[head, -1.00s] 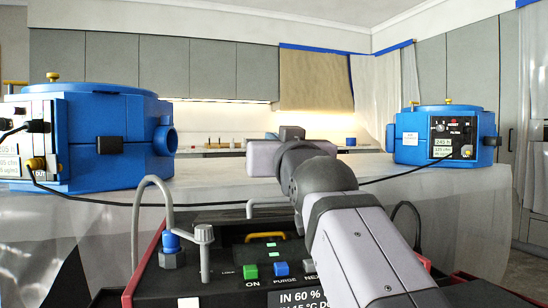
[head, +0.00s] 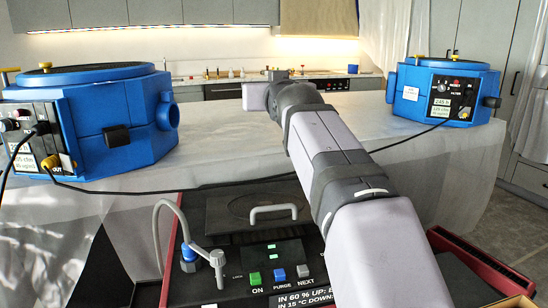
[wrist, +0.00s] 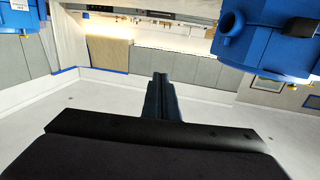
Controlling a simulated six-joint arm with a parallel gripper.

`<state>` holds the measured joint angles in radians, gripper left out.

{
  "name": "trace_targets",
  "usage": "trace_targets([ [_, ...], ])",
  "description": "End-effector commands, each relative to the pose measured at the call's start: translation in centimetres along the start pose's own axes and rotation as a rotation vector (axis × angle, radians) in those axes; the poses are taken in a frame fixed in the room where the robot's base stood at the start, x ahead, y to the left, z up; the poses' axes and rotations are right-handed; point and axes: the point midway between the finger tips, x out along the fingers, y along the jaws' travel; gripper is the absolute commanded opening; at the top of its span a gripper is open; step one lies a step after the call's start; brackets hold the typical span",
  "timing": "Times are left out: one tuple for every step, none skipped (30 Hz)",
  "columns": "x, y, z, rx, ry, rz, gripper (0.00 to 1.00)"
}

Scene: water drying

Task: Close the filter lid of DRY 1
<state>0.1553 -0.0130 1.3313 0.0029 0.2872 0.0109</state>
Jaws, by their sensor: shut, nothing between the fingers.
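A black machine with red edges (head: 215,285) stands close in front in the head view. Its top carries a dark panel with a pale handle (head: 273,214), lying roughly flat. No DRY 1 name is readable, so I cannot tell which machine it is or which part is its filter lid. A blue round-topped unit (head: 120,110) stands at left and another (head: 440,90) at right. My gripper (wrist: 160,78) shows in the wrist view with its dark fingers together and empty, apart from everything. In the head view I cannot make out its fingers.
A pale sheeted surface (head: 225,140) lies behind the black machine, mostly clear between the blue units. A black cable crosses its front. A grey hose (head: 158,225) rises at the machine's left. The wrist view appears upside down, with a blue unit (wrist: 270,35) at upper right.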

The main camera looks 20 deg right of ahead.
Motion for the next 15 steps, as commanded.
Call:
trace_targets([
  [0.8,0.0,-2.0,0.000,-0.019,0.001,0.00],
  [1.2,0.1,-2.4,0.000,-0.028,0.002,0.00],
  [1.7,0.1,-2.8,0.000,-0.040,0.002,0.00],
  [2.1,0.1,-3.1,0.000,-0.050,0.003,0.00],
  [2.5,0.1,-3.4,0.000,-0.059,0.003,0.00],
  [3.0,0.1,-3.8,0.000,-0.072,0.004,0.00],
  [3.4,0.1,-4.1,0.000,-0.081,0.004,0.00],
  [3.8,0.2,-4.3,0.000,-0.090,0.005,0.00],
  [4.3,0.2,-4.7,0.001,-0.102,0.005,0.00],
  [4.7,0.2,-5.0,0.001,-0.112,0.006,0.00],
  [5.1,0.2,-5.3,0.001,-0.121,0.006,0.00],
  [5.6,0.2,-5.7,0.001,-0.133,0.007,0.00],
  [6.0,0.3,-5.9,0.001,-0.143,0.007,0.00],
  [6.3,0.3,-6.1,0.001,-0.154,0.008,0.00],
  [6.8,0.3,-6.3,0.002,-0.170,0.008,0.00],
])
